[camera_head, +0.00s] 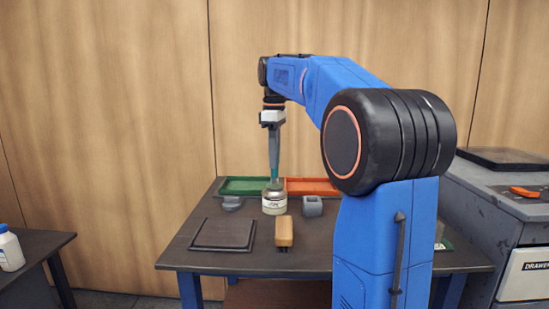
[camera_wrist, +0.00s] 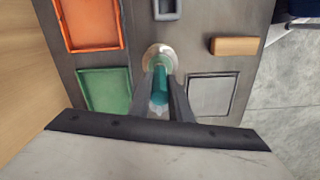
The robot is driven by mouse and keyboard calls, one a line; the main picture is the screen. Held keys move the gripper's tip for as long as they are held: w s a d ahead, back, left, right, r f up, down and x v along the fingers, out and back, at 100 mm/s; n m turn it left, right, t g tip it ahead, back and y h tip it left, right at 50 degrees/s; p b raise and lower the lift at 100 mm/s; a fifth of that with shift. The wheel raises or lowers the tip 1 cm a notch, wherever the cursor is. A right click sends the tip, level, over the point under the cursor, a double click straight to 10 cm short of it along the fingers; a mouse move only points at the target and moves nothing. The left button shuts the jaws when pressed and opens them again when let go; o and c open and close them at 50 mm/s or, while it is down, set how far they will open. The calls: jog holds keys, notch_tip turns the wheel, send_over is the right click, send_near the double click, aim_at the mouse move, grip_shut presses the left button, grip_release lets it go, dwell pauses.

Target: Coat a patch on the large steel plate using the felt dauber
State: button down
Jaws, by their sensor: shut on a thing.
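My gripper (camera_head: 274,150) is shut on the teal handle of the felt dauber (camera_head: 275,170), which hangs upright. In the wrist view the dauber (camera_wrist: 160,84) shows between the two fingers (camera_wrist: 161,100). Its lower end meets the top of a pale labelled jar (camera_head: 274,202); the jar's rim also shows in the wrist view (camera_wrist: 152,52). The felt tip is hidden, and I cannot tell how deep it sits. A flat dark square plate (camera_head: 223,234) lies on the table left of the jar, towards the front; it shows right of the fingers in the wrist view (camera_wrist: 212,95).
A wooden block (camera_head: 284,232) lies in front of the jar. A grey open holder (camera_head: 312,206) stands right of it and a grey piece (camera_head: 232,203) left. Green (camera_head: 243,186) and orange (camera_head: 310,186) trays line the back. Another dark plate (camera_head: 503,158) lies on the cabinet.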

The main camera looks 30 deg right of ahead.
jog(key=shift+f, duration=0.6)
dwell(1.6)
jog(key=shift+r, duration=3.55)
jog(key=shift+s, duration=0.15)
